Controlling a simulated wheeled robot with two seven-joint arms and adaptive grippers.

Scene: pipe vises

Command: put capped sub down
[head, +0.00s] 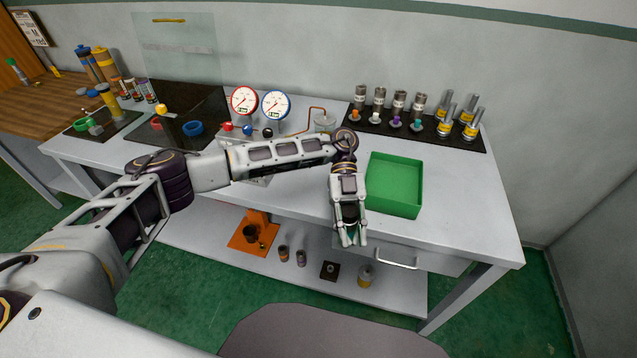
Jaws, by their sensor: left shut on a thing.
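My left gripper (349,240) is over the front edge of the white bench, just left of the green tray (394,187), pointing down. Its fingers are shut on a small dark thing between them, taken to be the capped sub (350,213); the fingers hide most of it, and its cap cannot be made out. Several grey metal cylinders (399,103) stand on a black mat (455,142) at the back right, with small coloured caps (396,122) in front of them. My right gripper is not in view.
The green tray looks empty. Silver and yellow cylinders (467,130) stand on the mat's right end. Two gauges (275,104) stand mid-bench. A clear panel (180,50) rises at the back left. An orange stand (252,231) and small parts are on the lower shelf. The bench right of the tray is clear.

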